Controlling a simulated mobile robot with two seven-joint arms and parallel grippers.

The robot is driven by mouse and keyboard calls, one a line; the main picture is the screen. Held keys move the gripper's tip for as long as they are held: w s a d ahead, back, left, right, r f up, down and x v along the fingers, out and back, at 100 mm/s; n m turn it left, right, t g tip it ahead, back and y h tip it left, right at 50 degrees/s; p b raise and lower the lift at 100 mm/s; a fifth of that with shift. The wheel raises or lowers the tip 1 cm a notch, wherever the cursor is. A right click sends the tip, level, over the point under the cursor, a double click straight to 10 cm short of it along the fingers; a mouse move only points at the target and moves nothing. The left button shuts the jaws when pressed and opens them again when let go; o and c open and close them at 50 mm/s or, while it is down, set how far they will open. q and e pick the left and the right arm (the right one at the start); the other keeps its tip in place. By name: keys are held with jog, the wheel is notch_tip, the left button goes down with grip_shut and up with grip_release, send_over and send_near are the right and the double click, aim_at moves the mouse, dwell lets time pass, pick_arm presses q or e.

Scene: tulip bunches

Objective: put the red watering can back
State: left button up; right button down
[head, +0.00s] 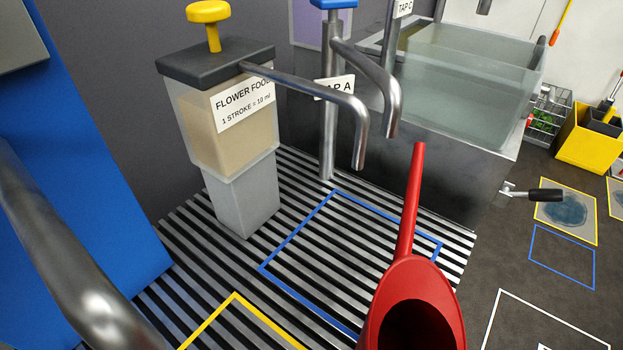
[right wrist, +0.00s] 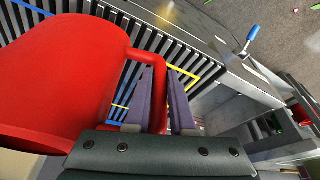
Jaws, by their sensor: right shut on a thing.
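The red watering can (head: 410,270) is at the bottom right of the slatted grate in the head view, its long spout pointing away from me and its dark opening facing up toward me. It overlaps the right corner of a blue outline (head: 300,228) on the grate; I cannot tell whether it touches the grate. In the right wrist view the can's red body (right wrist: 60,75) fills the left side. My right gripper (right wrist: 165,85) has its purple fingers shut on the can's red handle. My left gripper is not in view.
A flower food dispenser (head: 223,120) stands at the grate's back left. Tap A's spout (head: 375,80) hangs over the grate. A water-filled metal trough (head: 450,140) is behind. A yellow outline (head: 236,297) marks the front. Blue and white floor outlines (head: 562,257) lie at right.

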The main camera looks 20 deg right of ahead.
aim_at(402, 304)
jog(key=w+f+b, duration=0.1)
jog(key=w, duration=0.5)
jog(key=w+d+f+b, duration=0.1)
jog(key=w+b, duration=0.1)
jog(key=w, duration=0.3)
jog(key=w+d+f+b, duration=0.1)
jog(key=w+b, duration=0.1)
jog(key=w, duration=0.4)
jog(key=shift+w+d+f, duration=0.1)
jog(key=shift+w+f, duration=0.25)
jog(key=shift+r, duration=0.1)
jog(key=c, duration=0.8)
grip_release()
jog(key=shift+f, duration=0.2)
jog(key=shift+o, duration=0.2)
jog(key=shift+r, duration=0.1)
